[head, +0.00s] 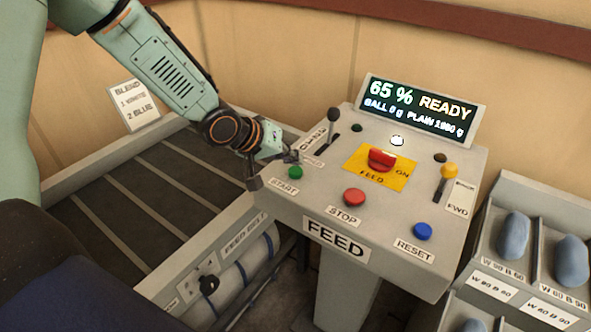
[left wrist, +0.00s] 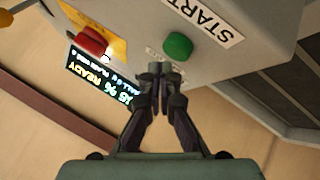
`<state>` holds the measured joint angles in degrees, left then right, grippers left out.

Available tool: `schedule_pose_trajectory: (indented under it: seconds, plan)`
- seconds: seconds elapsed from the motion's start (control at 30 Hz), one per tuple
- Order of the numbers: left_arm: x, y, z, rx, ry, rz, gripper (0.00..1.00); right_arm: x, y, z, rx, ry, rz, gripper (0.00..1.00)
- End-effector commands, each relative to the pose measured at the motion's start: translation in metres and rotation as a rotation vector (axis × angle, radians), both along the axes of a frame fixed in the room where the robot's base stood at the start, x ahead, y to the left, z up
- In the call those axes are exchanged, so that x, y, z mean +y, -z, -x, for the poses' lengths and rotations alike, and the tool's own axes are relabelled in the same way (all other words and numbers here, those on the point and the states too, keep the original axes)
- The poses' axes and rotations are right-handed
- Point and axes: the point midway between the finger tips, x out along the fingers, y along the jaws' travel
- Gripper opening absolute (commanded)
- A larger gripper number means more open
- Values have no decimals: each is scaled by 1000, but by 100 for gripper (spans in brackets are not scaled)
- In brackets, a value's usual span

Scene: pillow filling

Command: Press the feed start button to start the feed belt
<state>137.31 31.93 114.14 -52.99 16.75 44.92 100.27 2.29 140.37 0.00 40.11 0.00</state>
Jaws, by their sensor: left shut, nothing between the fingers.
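The green start button (head: 295,173) is at the left front of the grey feed panel (head: 320,190), above a START label (head: 285,187). My left gripper (head: 291,157) is shut and empty, just behind the button in the head view. In the left wrist view the shut fingertips (left wrist: 156,68) are close to the green button (left wrist: 178,46), beside it; I cannot tell if they touch the panel. The feed belt (head: 130,205), dark with pale cross lines, lies left of the panel. My right gripper is not in view.
The panel also has a red STOP button (head: 354,197), a blue RESET button (head: 422,231), a red switch (head: 382,159), a black-knobbed lever (head: 333,116) and a yellow-knobbed lever (head: 449,171). The display (head: 420,107) reads 65 % READY. Bins with blue-grey pillows (head: 513,236) stand at right.

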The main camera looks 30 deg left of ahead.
Motion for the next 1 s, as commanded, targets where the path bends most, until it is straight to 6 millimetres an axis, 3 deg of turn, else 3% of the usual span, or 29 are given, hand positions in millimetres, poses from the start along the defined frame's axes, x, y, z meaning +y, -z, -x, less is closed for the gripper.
schedule_pose_trajectory:
  seconds: [1.0]
  plan:
    - [0,9,-1,0,0,0,0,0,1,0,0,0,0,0]
